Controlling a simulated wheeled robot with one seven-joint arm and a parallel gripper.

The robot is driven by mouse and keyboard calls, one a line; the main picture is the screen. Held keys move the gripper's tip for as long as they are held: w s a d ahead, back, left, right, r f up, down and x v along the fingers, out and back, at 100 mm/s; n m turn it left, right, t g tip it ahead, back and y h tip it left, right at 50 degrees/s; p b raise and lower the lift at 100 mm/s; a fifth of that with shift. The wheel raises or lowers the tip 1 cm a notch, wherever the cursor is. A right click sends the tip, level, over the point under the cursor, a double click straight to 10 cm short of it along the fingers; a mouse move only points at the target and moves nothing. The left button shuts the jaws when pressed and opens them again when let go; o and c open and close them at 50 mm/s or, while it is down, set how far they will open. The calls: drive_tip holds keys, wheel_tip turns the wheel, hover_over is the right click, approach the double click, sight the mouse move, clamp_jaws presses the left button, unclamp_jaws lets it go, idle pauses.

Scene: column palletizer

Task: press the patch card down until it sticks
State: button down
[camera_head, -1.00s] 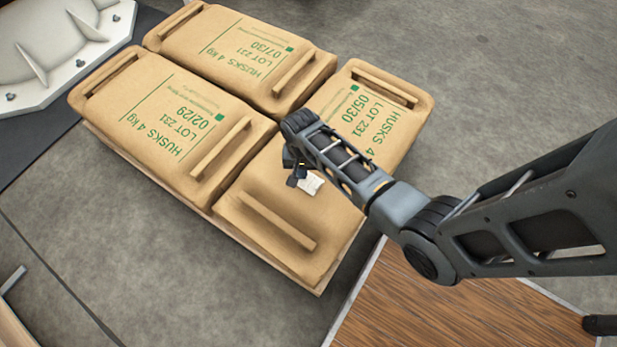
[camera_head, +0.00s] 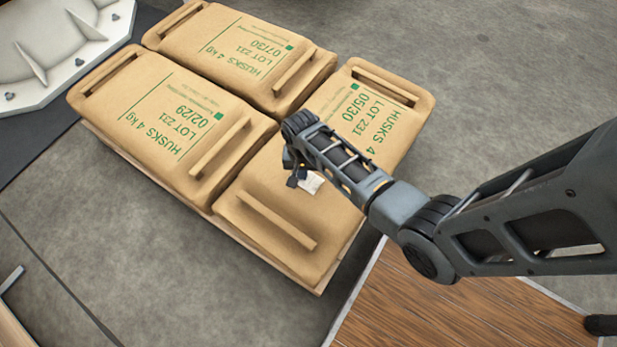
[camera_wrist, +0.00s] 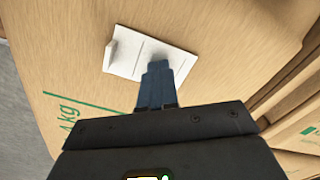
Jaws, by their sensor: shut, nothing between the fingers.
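The patch card (camera_wrist: 146,48) is a small white card with thin lines, lying on a brown husks sack (camera_wrist: 235,40) in the wrist view. Its left end stands up as a folded flap. In the head view the card (camera_head: 311,182) shows partly behind my arm on the nearest sack (camera_head: 262,190). My gripper (camera_wrist: 157,66) is shut and empty, with its fingertips over the card's near edge; I cannot tell whether they touch it. In the head view my gripper (camera_head: 294,178) is just left of the card, mostly hidden under the wrist.
Several sacks with green print lie on a wooden pallet (camera_head: 318,291), including one at left (camera_head: 165,120) and one at the back (camera_head: 235,50). Raised handle strips run along the sack ends. A white flanged part (camera_head: 75,60) is at top left. Grey floor (camera_head: 500,70) is open at right.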

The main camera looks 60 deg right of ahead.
drive_tip(key=shift+f, duration=0.15)
wheel_tip(320, 180, up, 9)
drive_tip(key=p, duration=0.9)
idle(0.6)
